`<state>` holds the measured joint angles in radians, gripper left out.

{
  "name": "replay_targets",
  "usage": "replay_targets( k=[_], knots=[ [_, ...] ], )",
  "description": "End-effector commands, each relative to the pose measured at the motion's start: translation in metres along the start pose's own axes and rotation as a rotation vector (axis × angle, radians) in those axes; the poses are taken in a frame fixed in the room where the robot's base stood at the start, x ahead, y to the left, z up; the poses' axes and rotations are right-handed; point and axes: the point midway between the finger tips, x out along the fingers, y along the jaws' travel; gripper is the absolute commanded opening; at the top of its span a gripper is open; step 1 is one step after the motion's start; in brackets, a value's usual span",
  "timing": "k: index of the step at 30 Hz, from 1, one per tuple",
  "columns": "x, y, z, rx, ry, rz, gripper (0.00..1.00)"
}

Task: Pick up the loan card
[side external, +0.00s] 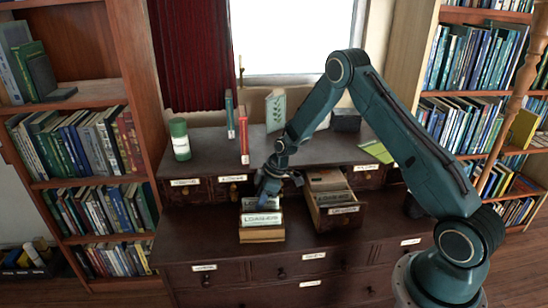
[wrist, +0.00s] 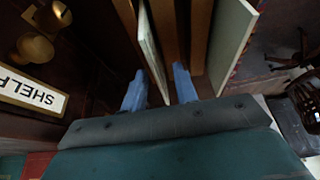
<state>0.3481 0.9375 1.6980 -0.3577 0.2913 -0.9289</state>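A thin pale card (wrist: 151,45), seen edge-on, reaches between the fingers, nearer the left one; a gap shows towards the right finger. Whether it is the loan card I cannot tell. A second pale panel with a green face (wrist: 231,42) stands to the right of the fingers. The fingertips are small and partly hidden in the side view.
An open drawer (side external: 336,212) with cards juts out right of the box. A green canister (side external: 180,140), a red book (side external: 244,137) and other upright books stand on the desk behind. A SHELF label (wrist: 33,91) and brass knob (wrist: 33,50) are left in the wrist view.

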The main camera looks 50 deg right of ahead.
Motion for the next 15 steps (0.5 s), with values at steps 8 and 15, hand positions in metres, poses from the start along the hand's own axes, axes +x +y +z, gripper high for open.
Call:
replay_targets(
  k=[8,15],
  knots=[
    [0.0013,0.0000,0.0006,0.000,0.000,0.000,0.29],
    [0.0036,0.0000,0.0015,0.000,0.000,0.000,0.29]
  ],
)
